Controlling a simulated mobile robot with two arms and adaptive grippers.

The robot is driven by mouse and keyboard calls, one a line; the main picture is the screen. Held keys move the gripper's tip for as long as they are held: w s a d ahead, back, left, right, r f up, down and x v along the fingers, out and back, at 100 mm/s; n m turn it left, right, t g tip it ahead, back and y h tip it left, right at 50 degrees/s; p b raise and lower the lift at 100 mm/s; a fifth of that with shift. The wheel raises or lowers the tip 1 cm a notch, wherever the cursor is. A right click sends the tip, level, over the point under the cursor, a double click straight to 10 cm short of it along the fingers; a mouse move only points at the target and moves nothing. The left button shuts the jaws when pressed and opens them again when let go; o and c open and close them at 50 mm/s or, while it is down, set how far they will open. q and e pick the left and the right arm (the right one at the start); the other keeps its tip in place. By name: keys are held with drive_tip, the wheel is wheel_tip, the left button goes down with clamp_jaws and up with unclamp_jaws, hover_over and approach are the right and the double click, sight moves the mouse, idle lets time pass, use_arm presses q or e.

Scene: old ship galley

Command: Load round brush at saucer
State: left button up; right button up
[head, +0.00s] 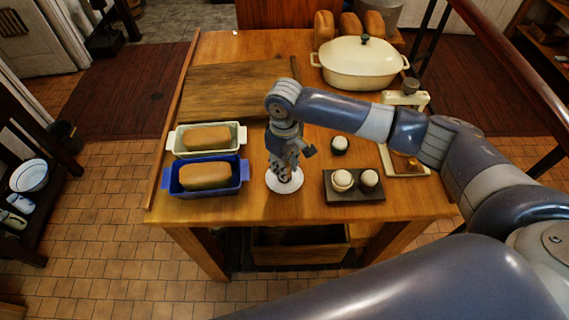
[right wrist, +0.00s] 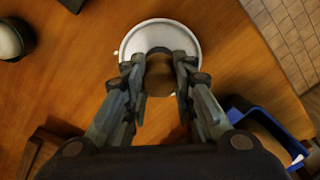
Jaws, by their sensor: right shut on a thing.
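A white saucer (head: 272,184) lies near the front edge of the wooden table, and it also shows in the right wrist view (right wrist: 130,44). My right gripper (head: 285,174) points down over the saucer and hides part of it. In the right wrist view my right gripper (right wrist: 160,84) is shut on a round brownish thing, apparently the round brush (right wrist: 160,75). The brush overlaps the near part of the saucer in that view. I cannot tell whether it touches the saucer. The brush is hidden by the fingers in the head view. My left gripper is not in view.
A blue loaf pan (head: 242,175) and a pale loaf pan (head: 242,136) stand left of the saucer. A dark tray (head: 356,197) with two round pale-topped things is on the right; a similar one (head: 339,145) stands behind. A cream casserole (head: 358,68) and cutting board (head: 225,88) are farther back.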

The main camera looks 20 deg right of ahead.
drive_tip(key=shift+s+f+p, duration=0.1)
drive_tip(key=shift+p, duration=0.25)
idle(1.4)
wheel_tip(320, 180, up, 7)
drive_tip(key=p, duration=0.8)
idle(0.8)
